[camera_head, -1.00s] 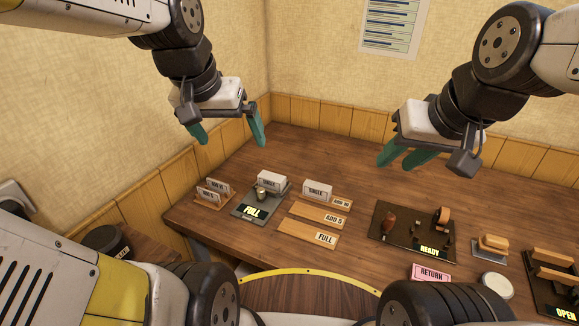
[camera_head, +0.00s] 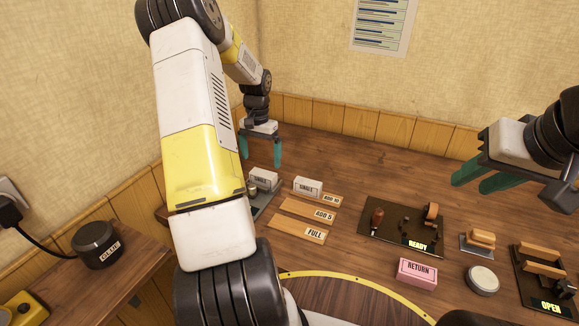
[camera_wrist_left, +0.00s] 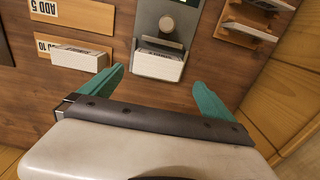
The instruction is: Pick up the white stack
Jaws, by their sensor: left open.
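A white stack (camera_head: 264,177) with a dark label sits on the dark scale plate (camera_head: 262,205). The stack also shows in the left wrist view (camera_wrist_left: 157,66), beyond the fingertips and in line with their gap. A second white stack (camera_head: 308,186) rests on the ADD 10 board, and shows in the left wrist view (camera_wrist_left: 78,59). My left gripper (camera_head: 261,155) is open and empty, pointing down above and behind the scale. My right gripper (camera_head: 470,184) is open and empty above the right side of the table. My left arm hides part of the scale.
A round knob (camera_wrist_left: 167,24) stands on the scale, and a small rack (camera_wrist_left: 245,30) is beside it. The ADD 5 board (camera_head: 308,210) and FULL board (camera_head: 297,229) lie in front. A READY tray (camera_head: 390,238), a pink RETURN block (camera_head: 416,272) and an OPEN tray (camera_head: 533,290) are further right.

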